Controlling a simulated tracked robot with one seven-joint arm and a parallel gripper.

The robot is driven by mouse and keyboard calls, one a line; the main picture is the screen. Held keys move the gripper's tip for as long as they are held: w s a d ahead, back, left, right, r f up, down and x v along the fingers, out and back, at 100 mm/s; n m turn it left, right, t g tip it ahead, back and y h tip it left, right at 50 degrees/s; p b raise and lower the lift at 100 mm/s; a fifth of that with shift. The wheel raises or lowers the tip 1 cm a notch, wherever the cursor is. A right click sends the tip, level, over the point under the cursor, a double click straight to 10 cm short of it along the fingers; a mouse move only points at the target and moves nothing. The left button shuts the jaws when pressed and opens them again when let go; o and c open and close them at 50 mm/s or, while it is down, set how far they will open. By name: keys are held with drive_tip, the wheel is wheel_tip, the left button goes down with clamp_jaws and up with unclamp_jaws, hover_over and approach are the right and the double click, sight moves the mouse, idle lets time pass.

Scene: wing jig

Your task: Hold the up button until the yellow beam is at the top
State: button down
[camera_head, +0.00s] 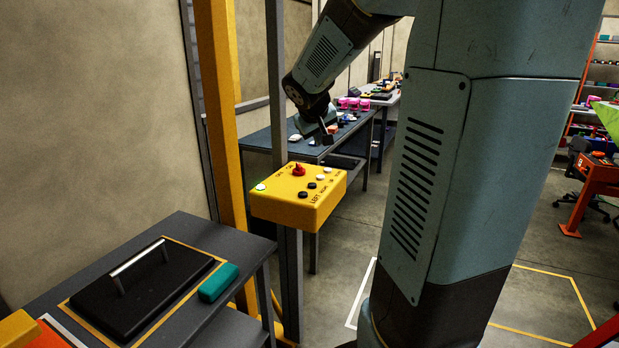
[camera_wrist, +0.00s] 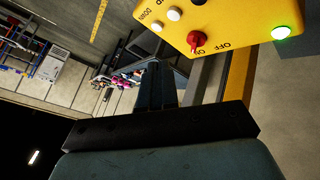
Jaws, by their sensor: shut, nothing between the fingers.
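The box also fills the top of the wrist view (camera_wrist: 232,20), where "UP" and "DOWN" lettering shows near two white buttons (camera_wrist: 173,13). I cannot tell for sure which one is the up button. My gripper (camera_head: 327,136) is shut and empty, above and behind the box, apart from its buttons. A tall yellow upright (camera_head: 219,90) stands left of the box; no separate yellow beam is clearly identifiable.
A dark table with a black handled plate (camera_head: 140,290) and a teal block (camera_head: 219,282) is at the lower left. A long workbench (camera_head: 258,140) with small coloured items stands behind the box. My arm hides much of the centre right. Orange furniture (camera_head: 598,178) is far right.

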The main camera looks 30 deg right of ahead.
drive_tip(key=n, duration=0.1)
hover_over(319, 177)
wheel_tip(319, 177, down, 3)
drive_tip(key=shift+r+h, duration=0.2)
drive_tip(key=shift+h, duration=0.2)
drive_tip(key=shift+f, duration=0.1)
drive_tip(key=shift+f, duration=4.3)
drive_tip(key=shift+f, duration=0.1)
drive_tip(key=shift+f, duration=0.25)
drive_tip(key=shift+f, duration=0.45)
idle(1.8)
